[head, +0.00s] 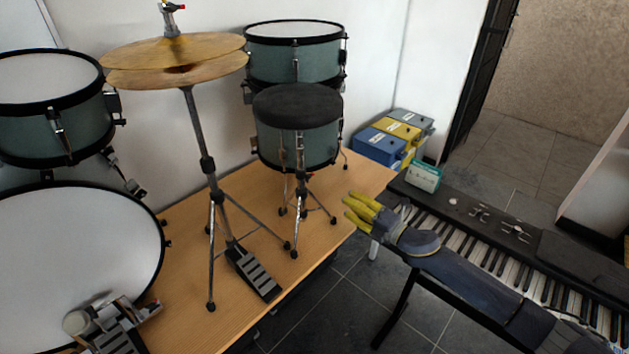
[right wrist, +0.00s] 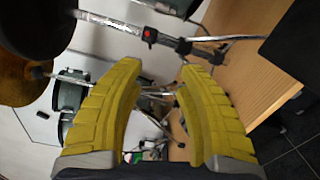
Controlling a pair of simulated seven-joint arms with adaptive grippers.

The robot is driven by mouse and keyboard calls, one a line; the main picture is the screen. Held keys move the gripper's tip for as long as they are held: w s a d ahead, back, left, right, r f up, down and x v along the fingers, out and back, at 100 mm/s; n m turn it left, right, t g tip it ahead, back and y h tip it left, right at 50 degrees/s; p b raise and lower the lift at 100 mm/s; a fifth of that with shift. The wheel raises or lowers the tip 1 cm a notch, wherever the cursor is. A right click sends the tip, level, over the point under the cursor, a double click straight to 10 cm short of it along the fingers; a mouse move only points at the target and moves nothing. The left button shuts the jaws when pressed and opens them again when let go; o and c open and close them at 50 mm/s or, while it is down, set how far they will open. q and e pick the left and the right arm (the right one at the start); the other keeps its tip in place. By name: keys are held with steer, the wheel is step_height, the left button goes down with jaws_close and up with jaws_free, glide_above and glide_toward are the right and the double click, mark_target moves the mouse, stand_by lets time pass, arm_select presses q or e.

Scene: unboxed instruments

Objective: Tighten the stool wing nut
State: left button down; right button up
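The stool (head: 297,106) has a round black seat on a chrome post and tripod legs, and stands on the wooden platform in front of a teal drum. In the right wrist view its dark seat (right wrist: 38,24) is at the upper left, and a bright post (right wrist: 108,23) runs to a black clamp. A small red-marked part (right wrist: 150,36) on that clamp looks like the wing nut. My right gripper (head: 354,207) has yellow fingers, open and empty, to the right of the stool and apart from it. In the wrist view its fingertips (right wrist: 158,72) are spread below the clamp. My left gripper is not in view.
A hi-hat stand (head: 197,125) with a pedal stands left of the stool. Drums (head: 75,255) fill the left side. A keyboard (head: 500,260) lies below my right arm. Blue, yellow and grey boxes (head: 375,147) are behind.

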steer(key=s+r+n, duration=0.1)
steer(key=n, duration=0.2)
glide_toward(310, 178)
steer(key=x, duration=1)
steer(key=shift+a, duration=0.1)
steer(key=shift+r, duration=0.1)
steer(key=shift+c, duration=0.3)
jaws_close()
